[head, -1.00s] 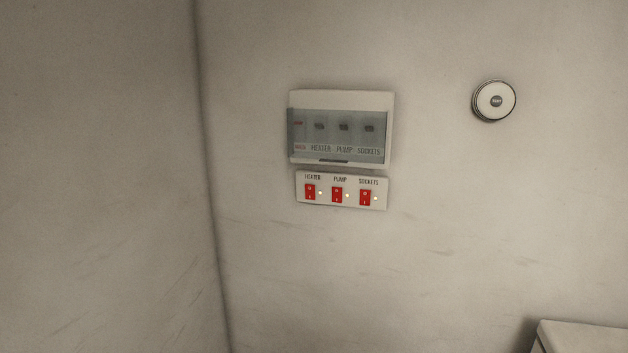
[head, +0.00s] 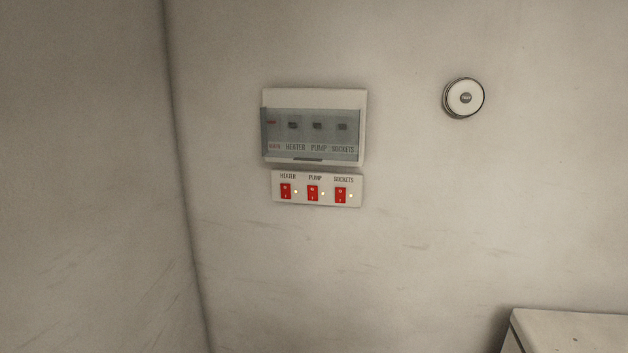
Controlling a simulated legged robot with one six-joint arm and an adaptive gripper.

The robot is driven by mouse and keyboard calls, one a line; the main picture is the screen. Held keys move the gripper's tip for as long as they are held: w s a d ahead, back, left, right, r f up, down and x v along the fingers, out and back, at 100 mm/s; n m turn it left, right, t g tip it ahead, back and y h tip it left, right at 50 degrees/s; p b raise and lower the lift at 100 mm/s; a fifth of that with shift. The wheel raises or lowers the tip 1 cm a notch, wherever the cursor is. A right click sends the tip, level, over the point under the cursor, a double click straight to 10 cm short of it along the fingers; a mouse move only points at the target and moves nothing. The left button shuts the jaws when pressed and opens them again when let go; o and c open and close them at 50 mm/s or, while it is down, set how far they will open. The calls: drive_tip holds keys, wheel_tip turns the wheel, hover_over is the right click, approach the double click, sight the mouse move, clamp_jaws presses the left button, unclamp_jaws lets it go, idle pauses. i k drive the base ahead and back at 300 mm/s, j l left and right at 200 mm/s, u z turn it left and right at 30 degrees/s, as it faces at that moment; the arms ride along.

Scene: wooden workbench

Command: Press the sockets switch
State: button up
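The sockets switch (head: 340,195) is a red rocker at the right end of a white switch panel (head: 318,203) on the wall. My gripper is not in the head view.
A white breaker box (head: 314,98) with a tinted cover is mounted just above the panel. A round white device (head: 464,98) is on the wall to the right. A pale cabinet top (head: 570,328) shows at the lower right. A wall corner runs down the left.

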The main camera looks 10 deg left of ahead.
sight(340, 194)
drive_tip(key=i+j, duration=0.2)
drive_tip(key=i, duration=0.35)
drive_tip(key=i+j, duration=0.15)
drive_tip(key=i, duration=0.4)
drive_tip(key=j+u, duration=0.05)
